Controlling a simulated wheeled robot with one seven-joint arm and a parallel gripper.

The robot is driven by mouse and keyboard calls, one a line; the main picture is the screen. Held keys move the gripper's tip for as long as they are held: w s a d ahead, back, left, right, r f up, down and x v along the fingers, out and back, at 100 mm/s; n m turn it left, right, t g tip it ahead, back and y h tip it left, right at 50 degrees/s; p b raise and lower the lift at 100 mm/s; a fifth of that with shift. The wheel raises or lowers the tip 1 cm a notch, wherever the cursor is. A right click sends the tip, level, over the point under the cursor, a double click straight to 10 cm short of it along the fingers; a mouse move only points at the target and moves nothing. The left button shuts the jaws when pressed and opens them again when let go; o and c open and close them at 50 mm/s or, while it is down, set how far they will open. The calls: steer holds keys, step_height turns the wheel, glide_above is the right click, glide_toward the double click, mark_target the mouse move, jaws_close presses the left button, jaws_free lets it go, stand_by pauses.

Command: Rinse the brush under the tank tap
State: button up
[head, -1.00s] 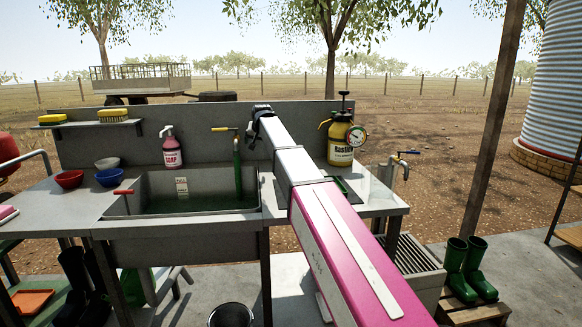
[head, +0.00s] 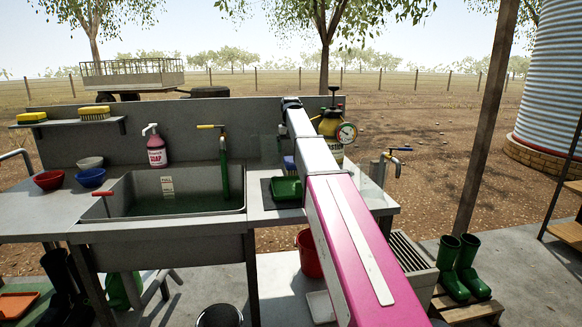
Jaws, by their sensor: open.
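A small blue object (head: 288,163), perhaps another brush, shows beside my arm, partly hidden, behind a green tray (head: 285,190) on the counter. A tap with a yellow lever (head: 211,127) and green hose hangs over the sink. My gripper (head: 291,104) is open at the arm's far end, above the counter's back edge; its fingers are mostly hidden.
The grey sink (head: 120,200) fills the counter's middle. A soap bottle (head: 155,150), bowls (head: 90,178) and a yellow pump sprayer (head: 335,125) stand at the back. Green boots (head: 465,268) and a wooden post (head: 487,120) are at right. A corrugated tank (head: 555,80) stands beyond.

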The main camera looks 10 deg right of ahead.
mark_target(291, 160)
step_height(291, 160, down, 8)
steer(key=shift+w+d+f, duration=0.1)
steer(key=shift+w+f, duration=0.05)
steer(key=shift+f, duration=0.05)
steer(key=c, duration=1.1)
steer(key=shift+r, duration=0.15)
